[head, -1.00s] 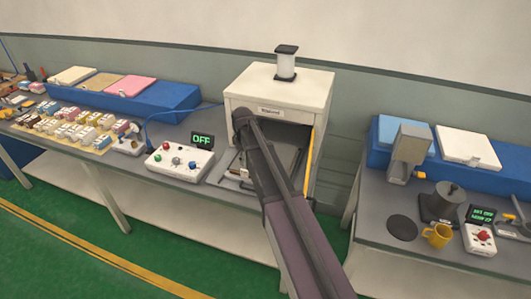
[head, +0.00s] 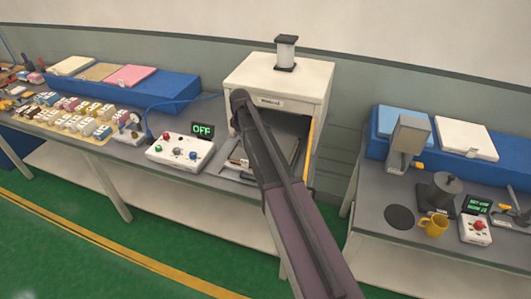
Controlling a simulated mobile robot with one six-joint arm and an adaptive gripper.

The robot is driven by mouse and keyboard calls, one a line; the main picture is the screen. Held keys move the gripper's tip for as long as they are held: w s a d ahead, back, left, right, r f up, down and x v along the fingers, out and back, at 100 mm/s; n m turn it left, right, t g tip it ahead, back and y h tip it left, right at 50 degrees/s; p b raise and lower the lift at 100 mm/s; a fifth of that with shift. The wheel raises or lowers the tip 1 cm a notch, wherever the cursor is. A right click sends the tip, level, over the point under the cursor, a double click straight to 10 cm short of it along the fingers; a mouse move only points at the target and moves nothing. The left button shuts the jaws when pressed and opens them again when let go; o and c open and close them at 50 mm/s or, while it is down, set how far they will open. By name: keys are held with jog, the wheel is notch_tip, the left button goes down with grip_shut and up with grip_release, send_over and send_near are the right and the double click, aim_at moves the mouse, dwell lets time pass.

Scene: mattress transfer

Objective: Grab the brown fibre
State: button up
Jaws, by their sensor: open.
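A tan-brown flat sheet (head: 103,81), the only brown sheet I can make out, lies on the long blue stand (head: 150,92) at the left back of the bench. It sits between a cream sheet (head: 73,66) and a pink sheet (head: 133,75). My dark arm reaches up from the bottom middle to the front of the white box machine. My gripper cannot be made out; it is hidden behind the arm or too small to tell.
The white box machine (head: 285,85) stands open-fronted at the centre. Left of it are a button panel (head: 180,152), an "OFF" display (head: 203,130) and rows of small blocks (head: 75,115). The right table holds a yellow mug (head: 434,226) and a dark pot (head: 441,192).

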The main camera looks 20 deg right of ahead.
jog(key=b, duration=0.7)
send_over(245, 162)
jog(key=shift+a+f, duration=0.1)
jog(key=shift+f, duration=3.75)
jog(key=shift+f, duration=0.1)
jog(key=f+b, duration=0.3)
jog(key=shift+w+f+b, duration=0.15)
jog(key=shift+w+b, duration=0.05)
jog(key=shift+b, duration=0.15)
jog(key=shift+s+f+b, duration=0.15)
jog(key=shift+f+b, duration=0.6)
jog(key=shift+b, duration=0.1)
jog(key=shift+f, duration=0.1)
